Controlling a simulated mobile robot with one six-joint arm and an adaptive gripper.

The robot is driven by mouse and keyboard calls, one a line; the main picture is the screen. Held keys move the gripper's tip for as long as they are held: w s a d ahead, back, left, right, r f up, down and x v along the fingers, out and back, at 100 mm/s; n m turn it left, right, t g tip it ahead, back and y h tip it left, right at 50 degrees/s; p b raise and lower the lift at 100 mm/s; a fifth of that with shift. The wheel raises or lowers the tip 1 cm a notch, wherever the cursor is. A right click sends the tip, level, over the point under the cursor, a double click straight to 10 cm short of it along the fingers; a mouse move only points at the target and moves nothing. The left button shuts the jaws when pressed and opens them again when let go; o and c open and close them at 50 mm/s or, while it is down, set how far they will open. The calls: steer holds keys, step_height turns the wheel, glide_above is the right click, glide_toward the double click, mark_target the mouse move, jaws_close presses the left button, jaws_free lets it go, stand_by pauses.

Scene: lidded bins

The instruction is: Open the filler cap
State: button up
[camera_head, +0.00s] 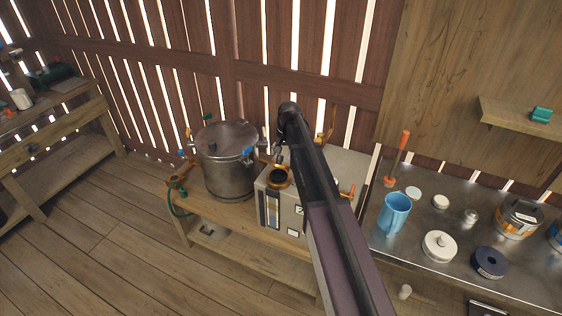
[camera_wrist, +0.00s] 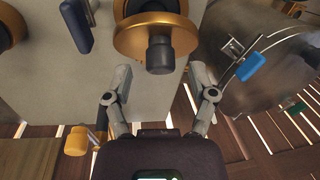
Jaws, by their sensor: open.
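The filler cap appears to be the round gold disc (camera_wrist: 128,38) with a dark knob (camera_wrist: 160,55) at the top centre of the wrist view. It is on a pale box-shaped machine (camera_head: 298,215), where a gold ring with a dark centre (camera_head: 278,177) shows in the head view. I cannot tell from there whether the cap is raised. My gripper (camera_wrist: 160,76) is open, its two fingers spread either side of the knob, with nothing held.
A metal pot (camera_head: 226,165) with blue clips stands close left of the machine, on a wooden bench. An orange-gold knob (camera_wrist: 76,141) is near my gripper's left side. A metal table (camera_head: 460,215) at right holds a blue mug (camera_head: 394,212), tins and lids.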

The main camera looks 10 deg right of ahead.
steer(key=shift+a+f+b, duration=0.15)
steer(key=shift+f+b, duration=0.5)
steer(key=shift+f, duration=0.25)
jaws_close()
